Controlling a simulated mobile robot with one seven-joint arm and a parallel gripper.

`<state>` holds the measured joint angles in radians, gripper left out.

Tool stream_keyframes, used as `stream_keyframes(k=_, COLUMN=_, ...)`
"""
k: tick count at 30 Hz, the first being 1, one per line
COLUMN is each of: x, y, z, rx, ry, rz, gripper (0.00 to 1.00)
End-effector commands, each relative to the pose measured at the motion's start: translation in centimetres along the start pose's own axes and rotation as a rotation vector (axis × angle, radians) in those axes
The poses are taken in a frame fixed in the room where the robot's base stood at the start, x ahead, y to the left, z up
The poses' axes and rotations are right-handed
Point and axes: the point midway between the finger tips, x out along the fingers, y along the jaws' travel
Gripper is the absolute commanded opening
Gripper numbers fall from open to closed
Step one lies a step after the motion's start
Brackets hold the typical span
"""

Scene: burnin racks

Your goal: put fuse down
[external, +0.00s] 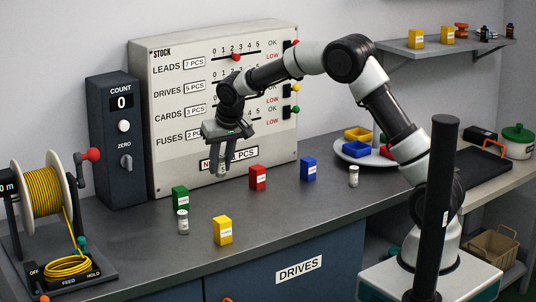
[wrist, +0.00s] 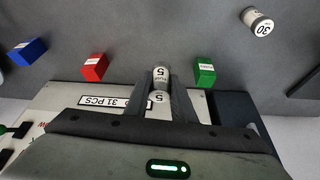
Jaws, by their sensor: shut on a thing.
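My gripper (external: 226,166) points down and is shut on a pale grey cylindrical fuse (wrist: 160,76). The fuse is marked 5 and sits between the two fingers in the wrist view. In the external view the fingers partly hide it. The gripper holds it above the counter (external: 285,215), in front of the stock panel, between the green box and the red box. A second fuse (external: 183,222), marked 30 in the wrist view (wrist: 259,23), stands on the counter in front of the green box. Another small pale cylinder (external: 353,176) stands farther right.
A green box (external: 180,198), yellow box (external: 222,231), red box (external: 258,177) and blue box (external: 308,169) stand apart on the counter. The stock panel (external: 170,70) rises behind. A cable reel (external: 45,200) is at left, a round tray (external: 340,154) at right.

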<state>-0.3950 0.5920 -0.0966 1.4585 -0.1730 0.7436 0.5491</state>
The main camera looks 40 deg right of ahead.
Motion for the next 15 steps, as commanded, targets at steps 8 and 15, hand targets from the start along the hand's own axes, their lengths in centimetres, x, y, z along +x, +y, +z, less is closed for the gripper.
stream_keyframes(k=8, x=-4.0, y=0.9, z=7.8, rx=0.023, ry=0.001, rz=0.011, gripper=0.0)
stream_keyframes(k=15, x=-3.4, y=1.7, z=11.4, rx=0.037, ry=-0.005, rz=0.012, gripper=0.0)
